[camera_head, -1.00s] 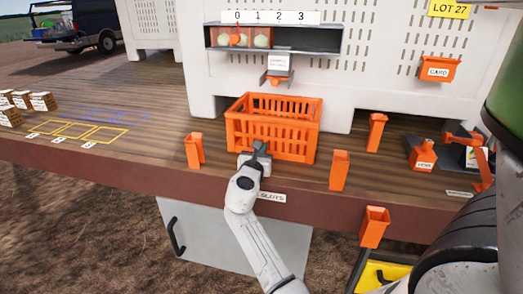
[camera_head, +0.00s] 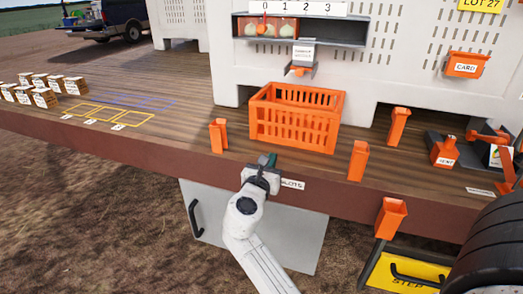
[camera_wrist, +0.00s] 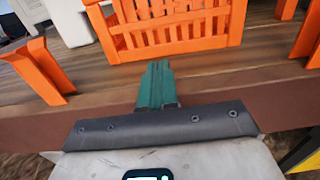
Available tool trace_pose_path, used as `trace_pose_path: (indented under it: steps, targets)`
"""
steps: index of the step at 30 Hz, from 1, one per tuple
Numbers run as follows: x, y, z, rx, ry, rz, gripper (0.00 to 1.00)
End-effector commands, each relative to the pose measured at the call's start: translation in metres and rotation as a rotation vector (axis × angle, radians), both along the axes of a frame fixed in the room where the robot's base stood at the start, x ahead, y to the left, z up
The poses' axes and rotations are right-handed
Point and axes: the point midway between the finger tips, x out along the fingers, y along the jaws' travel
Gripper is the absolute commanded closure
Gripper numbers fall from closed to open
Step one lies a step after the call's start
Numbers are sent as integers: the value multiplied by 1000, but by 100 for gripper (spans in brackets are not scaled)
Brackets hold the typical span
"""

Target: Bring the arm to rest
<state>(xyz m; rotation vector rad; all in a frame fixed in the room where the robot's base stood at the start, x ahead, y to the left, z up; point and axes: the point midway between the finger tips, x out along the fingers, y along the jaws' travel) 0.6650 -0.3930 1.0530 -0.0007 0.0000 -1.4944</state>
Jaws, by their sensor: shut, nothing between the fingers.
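My gripper (camera_head: 268,160) is at the front edge of the wooden deck, just in front of an orange crate (camera_head: 295,118). Its fingers are together and hold nothing. In the wrist view my gripper (camera_wrist: 157,75) shows as green fingertips pointing at the crate (camera_wrist: 172,38), with bare deck between them. My white arm reaches up to it from the bottom of the picture.
Orange posts (camera_head: 218,136) and (camera_head: 357,160) stand left and right of the crate, near the deck's edge. A yellow step (camera_head: 405,272) is below right. Small labelled boxes (camera_head: 44,98) stand at the left. The deck (camera_head: 180,120) left of the crate is mostly clear.

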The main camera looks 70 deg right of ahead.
Motion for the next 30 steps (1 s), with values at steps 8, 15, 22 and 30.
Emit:
trace_pose_path:
  steps: [8,15,22,30]
  targets:
    - [0,3,0,0,0,0,100]
    - [-13,26,-38,188,-280,0,100]
    - [-40,95,-126,653,-840,-161,100]
    - [-81,210,-204,1132,-1229,-650,100]
